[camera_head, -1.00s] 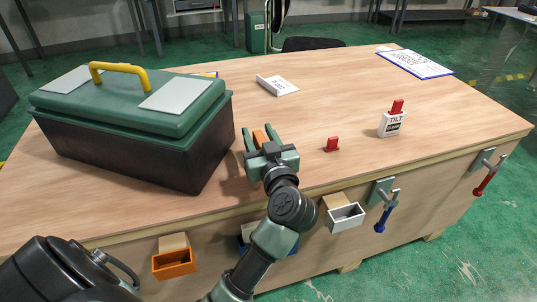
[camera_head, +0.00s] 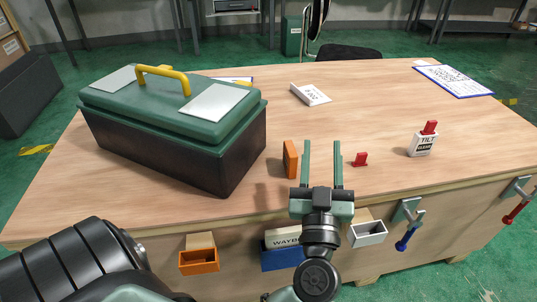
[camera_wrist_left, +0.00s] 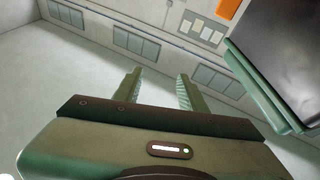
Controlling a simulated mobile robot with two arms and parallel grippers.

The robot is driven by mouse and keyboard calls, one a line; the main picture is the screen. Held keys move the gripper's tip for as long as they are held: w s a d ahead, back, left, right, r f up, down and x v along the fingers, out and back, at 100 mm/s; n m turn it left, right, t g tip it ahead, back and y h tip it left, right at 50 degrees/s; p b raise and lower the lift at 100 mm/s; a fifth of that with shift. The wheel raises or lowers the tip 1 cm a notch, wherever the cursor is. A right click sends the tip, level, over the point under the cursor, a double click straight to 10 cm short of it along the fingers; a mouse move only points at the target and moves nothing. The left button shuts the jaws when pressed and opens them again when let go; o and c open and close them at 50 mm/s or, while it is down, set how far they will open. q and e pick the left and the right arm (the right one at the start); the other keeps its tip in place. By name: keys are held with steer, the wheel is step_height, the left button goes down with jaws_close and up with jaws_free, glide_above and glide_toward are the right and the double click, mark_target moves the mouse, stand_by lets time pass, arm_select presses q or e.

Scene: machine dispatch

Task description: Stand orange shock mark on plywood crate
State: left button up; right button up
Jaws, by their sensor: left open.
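The orange shock mark (camera_head: 290,158) is a slim orange block standing upright on the plywood crate (camera_head: 390,120), just right of the green toolbox. An orange patch, likely the same mark, shows at the top edge of the left wrist view (camera_wrist_left: 229,8). My left gripper (camera_head: 322,147) is open and empty at the crate's front edge, its fingers pointing away across the top. It is right of the mark, with a gap between them. Its two fingers also show apart in the left wrist view (camera_wrist_left: 158,88). My right gripper is not in view.
The green toolbox (camera_head: 190,140) fills the crate's left side. A small red piece (camera_head: 360,160) and a white TILT box (camera_head: 423,145) stand to the right. A white sign (camera_head: 311,95) and clipboard (camera_head: 454,81) lie farther back. Orange (camera_head: 199,267), blue and white bins hang in front.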

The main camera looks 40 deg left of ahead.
arm_select(q)
steer(key=d+m+t+h, duration=0.3)
steer(key=d+m+h, duration=0.95)
steer(key=h, duration=0.45)
steer(key=s+d+f+m+g+h, duration=0.3)
steer(key=f+g, duration=0.3)
steer(key=f, duration=0.5)
steer(key=s+a+f+n+g+y, duration=0.1)
steer(key=s+a+f+g+y, duration=0.15)
steer(key=s+f+g, duration=0.4)
steer(key=s+a+f+n+g+y, duration=0.2)
steer(key=s+a+f, duration=0.15)
steer(key=f, duration=0.55)
steer(key=s+a+f+n+g+y, duration=0.3)
steer(key=s+a, duration=0.4)
steer(key=a, duration=0.1)
steer(key=shift+s+a+f, duration=0.15)
steer(key=shift+a+f, duration=0.05)
steer(key=shift+f, duration=0.15)
steer(key=shift+g, duration=0.25)
